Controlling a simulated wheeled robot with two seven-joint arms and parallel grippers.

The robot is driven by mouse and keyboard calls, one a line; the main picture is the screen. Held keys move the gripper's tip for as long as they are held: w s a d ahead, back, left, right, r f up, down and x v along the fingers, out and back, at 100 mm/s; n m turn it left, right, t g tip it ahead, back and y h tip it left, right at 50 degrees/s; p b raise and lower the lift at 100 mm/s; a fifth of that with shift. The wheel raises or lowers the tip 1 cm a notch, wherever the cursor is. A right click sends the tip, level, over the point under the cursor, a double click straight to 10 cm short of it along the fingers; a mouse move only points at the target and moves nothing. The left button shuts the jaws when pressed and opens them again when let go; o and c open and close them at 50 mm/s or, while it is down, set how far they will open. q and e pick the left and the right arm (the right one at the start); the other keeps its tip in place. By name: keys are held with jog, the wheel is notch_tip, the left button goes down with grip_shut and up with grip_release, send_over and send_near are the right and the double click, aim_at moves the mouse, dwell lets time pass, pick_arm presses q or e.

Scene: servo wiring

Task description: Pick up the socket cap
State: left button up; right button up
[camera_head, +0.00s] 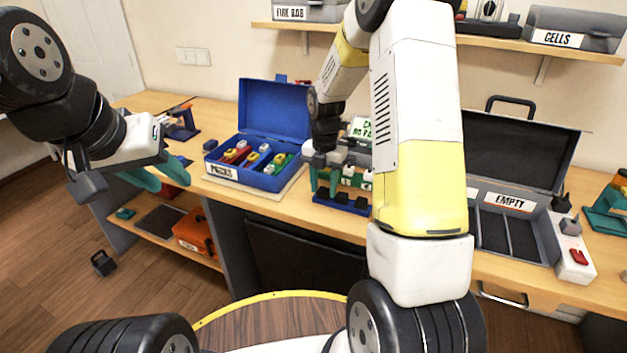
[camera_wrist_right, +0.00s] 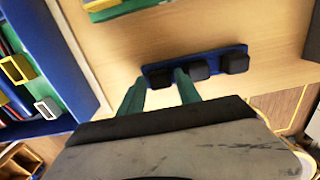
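Black block-like caps sit in a row on a blue rack (camera_head: 352,209) on the table; I take these for the socket caps. The right wrist view shows the rack and three caps, the leftmost cap (camera_wrist_right: 159,78), a middle one (camera_wrist_right: 197,70) and a right one (camera_wrist_right: 235,63). My right gripper (camera_head: 323,180) points down over the rack's left end. Its green fingers (camera_wrist_right: 160,90) are apart, on either side of the leftmost cap; whether they touch it I cannot tell. My left gripper (camera_head: 155,180) hangs at the left before the table, away from the rack; its finger gap is unclear.
A blue open case (camera_head: 262,178) with colored pieces stands left of the rack. A green holder with white pieces (camera_head: 348,172) is behind it. A grey case labelled EMPTY (camera_head: 510,202) lies open at right, beside a white power strip (camera_head: 572,262).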

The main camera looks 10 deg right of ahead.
aim_at(324, 189)
grip_shut()
jog(key=shift+r, duration=0.15)
jog(key=shift+r, duration=0.6)
notch_tip(324, 189, up, 2)
jog(key=shift+r, duration=0.15)
jog(key=s+a, duration=0.3)
jog(key=s, duration=0.4)
jog(key=s+a+r, duration=0.1)
jog(key=s+a, duration=0.2)
jog(key=s, duration=0.5)
jog(key=shift+r, duration=0.1)
